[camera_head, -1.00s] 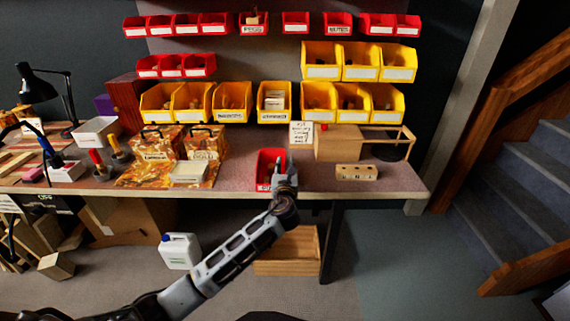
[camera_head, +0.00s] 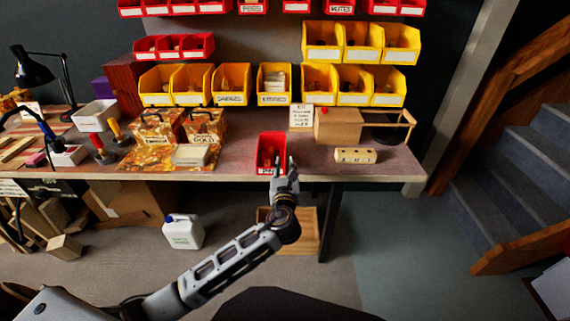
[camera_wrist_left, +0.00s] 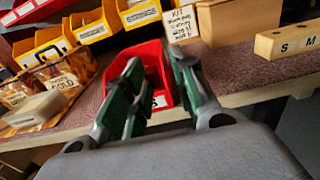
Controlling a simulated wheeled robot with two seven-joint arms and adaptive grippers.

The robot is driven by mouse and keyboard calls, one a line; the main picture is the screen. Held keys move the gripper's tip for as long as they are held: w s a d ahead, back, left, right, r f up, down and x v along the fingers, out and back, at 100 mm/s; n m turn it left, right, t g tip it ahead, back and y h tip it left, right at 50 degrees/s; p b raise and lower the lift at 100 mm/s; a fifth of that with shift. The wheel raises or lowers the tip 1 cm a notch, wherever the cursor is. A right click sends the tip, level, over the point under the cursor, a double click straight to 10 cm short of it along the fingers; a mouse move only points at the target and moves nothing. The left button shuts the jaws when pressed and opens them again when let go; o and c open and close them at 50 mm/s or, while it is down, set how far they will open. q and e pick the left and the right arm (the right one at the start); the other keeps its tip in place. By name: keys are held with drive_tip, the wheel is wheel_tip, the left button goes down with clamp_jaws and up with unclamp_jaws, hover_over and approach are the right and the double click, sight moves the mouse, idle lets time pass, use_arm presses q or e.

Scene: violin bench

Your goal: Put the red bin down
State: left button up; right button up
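The red bin (camera_head: 266,150) sits on the bench near its front edge, in the middle of the head view. It also shows behind my fingers in the left wrist view (camera_wrist_left: 154,58), with part of its white label visible. My left gripper (camera_head: 285,163) is at the bin's front right corner. In the left wrist view its green-padded fingers (camera_wrist_left: 155,72) stand apart, with the bin's inside and front showing between them. The fingers hide part of the bin's front and right side. I cannot tell whether a finger touches it. My right gripper is not in view.
A wooden block marked with letters (camera_head: 355,155) lies to the right and a white box (camera_head: 190,155) to the left. Yellow bins (camera_head: 274,84) hang behind, near a small card (camera_head: 300,117). Bare bench (camera_head: 310,160) lies right of the red bin.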

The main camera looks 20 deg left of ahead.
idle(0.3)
use_arm(q)
drive_tip(key=s+a+f+n+g+h, duration=0.1)
drive_tip(key=s+f+n+g, duration=0.2)
drive_tip(key=f+n, duration=0.35)
drive_tip(key=s+a+f+n+g, duration=0.1)
drive_tip(key=s+f+n+g, duration=0.2)
drive_tip(key=f, duration=0.6)
drive_tip(key=s+a+f+n+g+h, duration=0.1)
drive_tip(key=s+f+n+g, duration=0.1)
drive_tip(key=s+f+n, duration=0.45)
drive_tip(key=s+d+f+n+g+h, duration=0.1)
drive_tip(key=s+f+n+g+h, duration=0.2)
drive_tip(key=s+f+n+g, duration=0.4)
drive_tip(key=s+f+n, duration=0.7)
drive_tip(key=s+f, duration=0.5)
drive_tip(key=s, duration=0.1)
drive_tip(key=shift+d+f, duration=0.3)
